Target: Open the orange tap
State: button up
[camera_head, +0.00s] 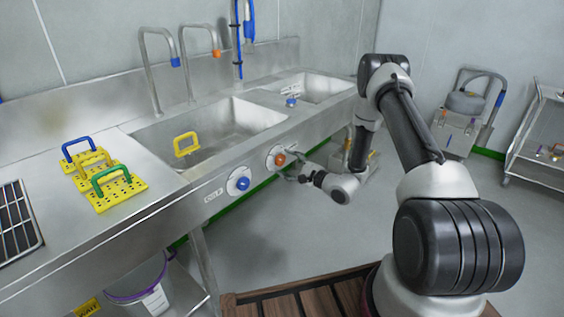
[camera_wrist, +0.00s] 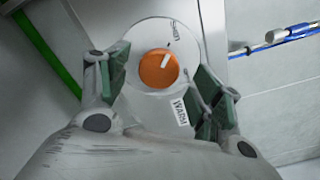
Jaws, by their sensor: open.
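The orange tap (camera_head: 280,159) is a round knob on a pale disc on the front panel of the sink unit. In the wrist view the orange tap (camera_wrist: 159,68) shows a white pointer mark directed up and slightly right. My gripper (camera_head: 293,178) is just in front of the panel, close to the tap. In the wrist view my gripper (camera_wrist: 160,80) is open, with one green-padded finger on each side of the knob.
A blue knob (camera_head: 238,184) is on the same panel, left of the orange tap. Above are sink basins (camera_head: 235,118) and curved spouts (camera_head: 188,62). Yellow perforated plates with handles (camera_head: 120,194) lie on the counter at left. The floor (camera_head: 290,235) before the panel is clear.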

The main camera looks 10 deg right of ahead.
jog(key=shift+x, duration=1.4)
jog(key=c, duration=1)
jog(key=shift+c, duration=0.2)
